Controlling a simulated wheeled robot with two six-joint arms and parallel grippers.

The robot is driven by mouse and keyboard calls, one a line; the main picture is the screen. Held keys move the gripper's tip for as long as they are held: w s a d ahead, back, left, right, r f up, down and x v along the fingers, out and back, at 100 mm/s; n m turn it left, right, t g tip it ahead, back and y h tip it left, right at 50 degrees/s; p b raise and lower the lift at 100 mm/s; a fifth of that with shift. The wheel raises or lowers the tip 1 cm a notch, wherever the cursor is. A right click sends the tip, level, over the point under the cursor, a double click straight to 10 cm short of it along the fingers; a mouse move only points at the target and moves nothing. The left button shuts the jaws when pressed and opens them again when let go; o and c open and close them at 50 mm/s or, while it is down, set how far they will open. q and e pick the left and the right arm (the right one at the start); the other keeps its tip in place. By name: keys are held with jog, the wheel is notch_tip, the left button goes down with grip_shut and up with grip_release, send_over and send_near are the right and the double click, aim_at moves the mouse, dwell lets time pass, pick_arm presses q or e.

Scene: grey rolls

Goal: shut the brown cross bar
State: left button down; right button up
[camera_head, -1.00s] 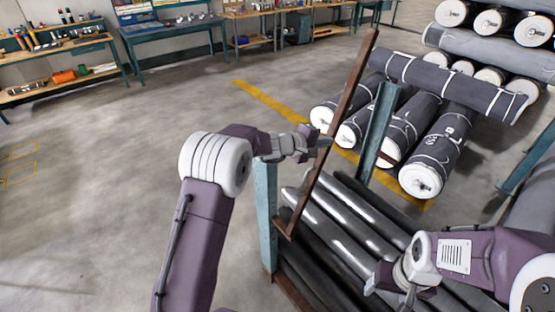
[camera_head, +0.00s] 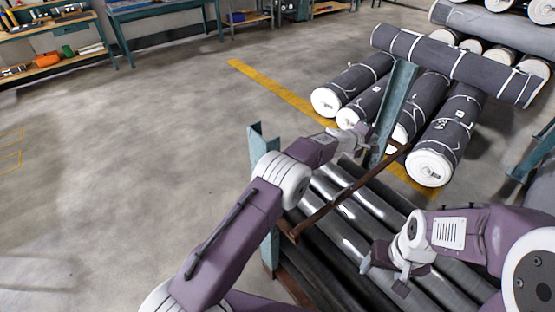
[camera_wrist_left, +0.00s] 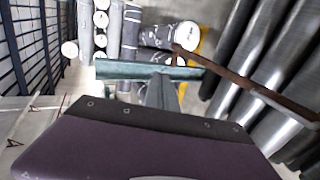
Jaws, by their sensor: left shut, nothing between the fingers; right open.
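The brown cross bar (camera_head: 340,197) runs low across the dark rolls, from its hinged end by the near teal post (camera_head: 268,242) toward the far teal post (camera_head: 397,98). Its free end is close to the far post; I cannot tell whether it is seated there. The bar also shows in the left wrist view (camera_wrist_left: 235,80). My left gripper (camera_head: 366,138) is shut and empty, near the far post and beyond the bar. My right gripper (camera_head: 386,272) is open and empty above the dark rolls, to the right of the bar.
Dark shiny rolls (camera_head: 352,243) lie in the rack under the bar. Wrapped grey rolls (camera_head: 445,135) lie on the floor beyond the far post, with another (camera_head: 455,62) across them. Workbenches stand at the back left. The floor at left is clear.

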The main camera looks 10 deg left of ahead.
pick_arm(q)
jog(key=shift+d, duration=0.1)
dwell(0.6)
notch_tip(320, 180, up, 14)
jog(key=p, duration=0.8)
jog(key=shift+f, duration=0.15)
